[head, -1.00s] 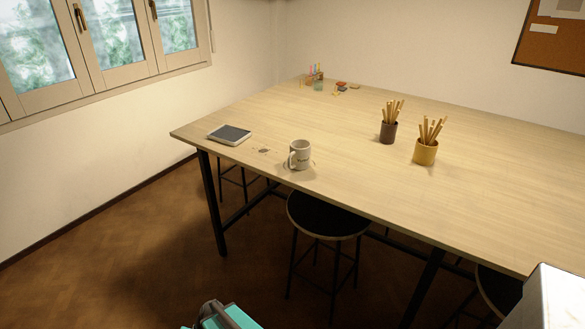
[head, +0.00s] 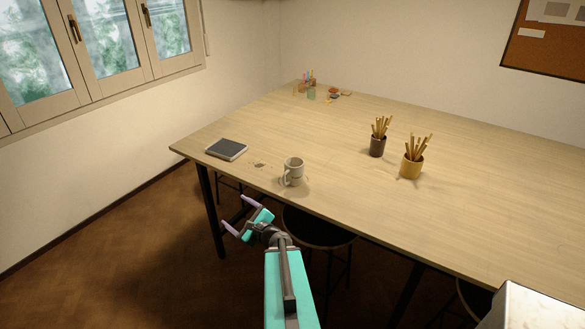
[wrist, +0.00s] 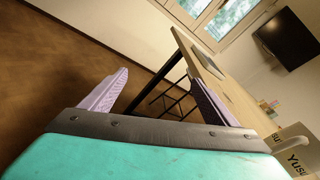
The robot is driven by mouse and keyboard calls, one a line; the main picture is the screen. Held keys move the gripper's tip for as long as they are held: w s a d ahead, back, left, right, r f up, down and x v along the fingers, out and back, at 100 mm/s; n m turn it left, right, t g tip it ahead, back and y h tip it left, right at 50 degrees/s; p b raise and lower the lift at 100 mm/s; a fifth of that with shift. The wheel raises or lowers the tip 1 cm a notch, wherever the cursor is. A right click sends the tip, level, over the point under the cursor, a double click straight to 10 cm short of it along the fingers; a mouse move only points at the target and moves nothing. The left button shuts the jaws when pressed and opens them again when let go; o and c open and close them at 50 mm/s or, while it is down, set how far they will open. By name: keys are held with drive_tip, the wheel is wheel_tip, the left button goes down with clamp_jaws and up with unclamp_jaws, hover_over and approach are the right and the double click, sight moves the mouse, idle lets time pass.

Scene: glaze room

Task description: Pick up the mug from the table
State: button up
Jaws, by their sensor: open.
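The light grey mug (head: 293,170) stands upright near the front edge of the wooden table (head: 330,140), its handle towards the lower left in the head view. In the wrist view, part of the mug (wrist: 297,150) with dark lettering shows at the right edge, outside the jaws. My gripper (head: 234,212) is open and empty, just off the table's front edge, to the lower left of the mug and apart from it. In the wrist view its two pale purple fingers (wrist: 155,95) are spread wide with nothing between them that they touch.
A dark-topped notebook or tablet (head: 226,149) lies at the table's left corner. A dark cup (head: 377,147) and a yellow cup (head: 411,168), both holding sticks, stand right of the mug. Black stools (head: 318,228) sit under the front edge. The tabletop around the mug is mostly clear.

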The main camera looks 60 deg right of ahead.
drive_tip(key=s+d+r+m+h+p, duration=0.3)
drive_tip(key=s+d+r+m+h, duration=0.4)
drive_tip(key=d+r, duration=0.45)
drive_tip(key=m+g+h, duration=0.2)
drive_tip(key=m+g, duration=0.1)
drive_tip(key=m, duration=0.2)
approach(296, 169)
drive_tip(key=x, duration=0.3)
drive_tip(key=shift+s+d+r, duration=0.1)
drive_tip(key=shift+d+r, duration=0.15)
drive_tip(key=shift+w+f+b, duration=0.2)
drive_tip(key=shift+w+b, duration=0.05)
drive_tip(key=shift+b, duration=0.7)
drive_tip(key=w+b, duration=0.1)
drive_tip(key=b, duration=0.3)
drive_tip(key=shift+d+f, duration=0.1)
drive_tip(key=shift+d, duration=0.3)
drive_tip(key=b, duration=0.4)
drive_tip(key=shift+w+d, duration=0.25)
drive_tip(key=b, duration=0.4)
drive_tip(key=shift+d, duration=0.3)
drive_tip(key=w+b, duration=0.1)
drive_tip(key=b, duration=0.1)
drive_tip(key=shift+d+b, duration=0.35)
drive_tip(key=shift+d, duration=0.05)
drive_tip(key=b+x, duration=0.1)
drive_tip(key=b, duration=0.3)
drive_tip(key=shift+w+d, duration=0.2)
drive_tip(key=shift+d, duration=0.05)
